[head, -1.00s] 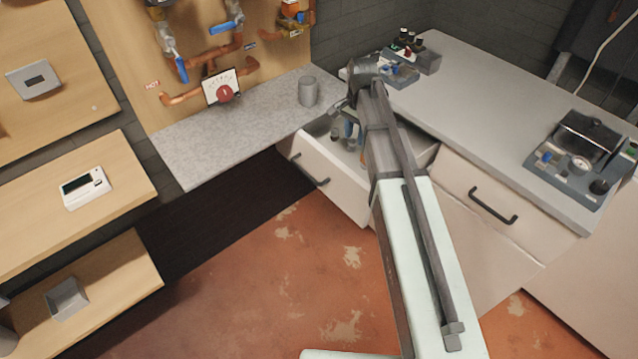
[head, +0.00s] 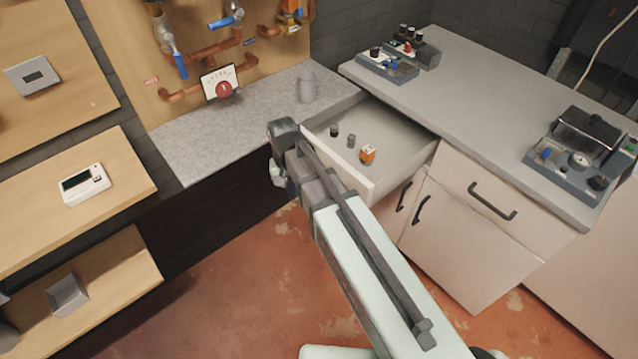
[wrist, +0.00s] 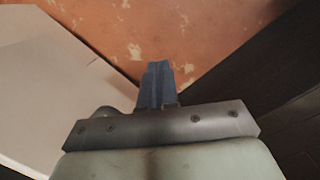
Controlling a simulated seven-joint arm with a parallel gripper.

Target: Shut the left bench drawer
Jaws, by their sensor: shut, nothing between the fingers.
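The left bench drawer (head: 403,142) stands open under the bench corner, its pale front panel (head: 350,170) out from the cabinet. Its handle is hidden behind my arm. Inside lie an orange-and-white item (head: 367,154) and two small dark cylinders (head: 351,141). In the head view my gripper (head: 278,174) is outside the drawer, at the left end of its front, partly hidden by my wrist. The wrist view shows the fingers (wrist: 158,82) together and empty, with a pale panel (wrist: 50,85) to their left. I cannot tell whether they touch the drawer.
A grey cup (head: 306,87) stands on the speckled counter (head: 225,130) at the left. Devices (head: 580,160) stand on the bench top. The reddish floor (head: 250,290) in front is clear.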

